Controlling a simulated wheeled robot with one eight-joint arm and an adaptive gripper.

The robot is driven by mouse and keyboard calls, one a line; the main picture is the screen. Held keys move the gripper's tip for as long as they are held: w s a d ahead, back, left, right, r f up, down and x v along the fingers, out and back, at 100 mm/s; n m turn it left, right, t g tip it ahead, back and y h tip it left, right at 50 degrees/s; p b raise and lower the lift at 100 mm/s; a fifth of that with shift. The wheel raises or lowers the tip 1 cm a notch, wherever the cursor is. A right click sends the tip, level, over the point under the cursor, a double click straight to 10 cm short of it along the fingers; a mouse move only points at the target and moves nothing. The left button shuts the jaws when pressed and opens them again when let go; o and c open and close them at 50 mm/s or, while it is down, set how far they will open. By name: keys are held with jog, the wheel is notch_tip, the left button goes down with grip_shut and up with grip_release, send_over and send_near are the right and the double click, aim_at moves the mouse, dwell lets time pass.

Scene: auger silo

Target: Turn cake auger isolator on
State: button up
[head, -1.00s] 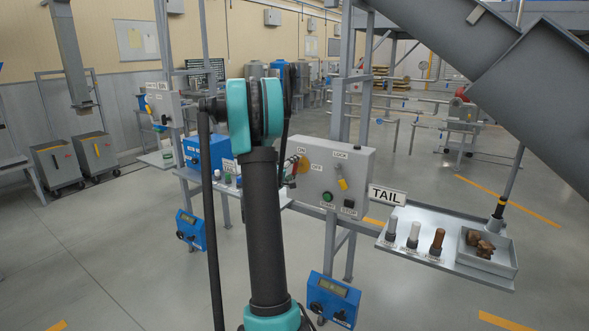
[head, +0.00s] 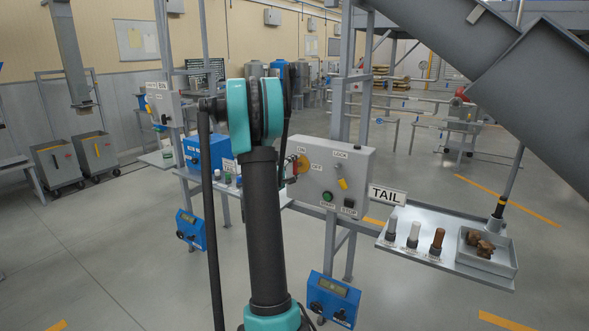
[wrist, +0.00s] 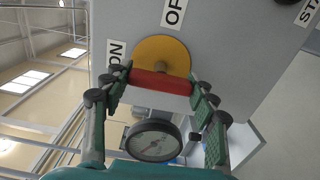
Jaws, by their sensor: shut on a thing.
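The isolator is a yellow disc with a red bar handle on the face of a grey control box (head: 325,185). In the head view the yellow disc (head: 303,162) is partly covered by my arm. In the wrist view the red handle (wrist: 161,83) lies across the disc (wrist: 161,56), one end toward the ON label (wrist: 115,55). The OFF label (wrist: 174,11) is above the disc there. My gripper (wrist: 160,86) is shut on the red handle, with a fingertip at each end. In the head view it is mostly hidden behind my arm.
The box also carries a green START button (head: 327,197), a STOP button (head: 348,204) and a yellow lock part (head: 342,184). A shelf with samples (head: 440,262) is at right. A round gauge (wrist: 153,140) shows between my fingers.

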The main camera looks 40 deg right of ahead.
jog(key=o, duration=1.2)
jog(key=shift+c, duration=0.2)
jog(key=v, duration=1.2)
jog(key=shift+f, duration=0.1)
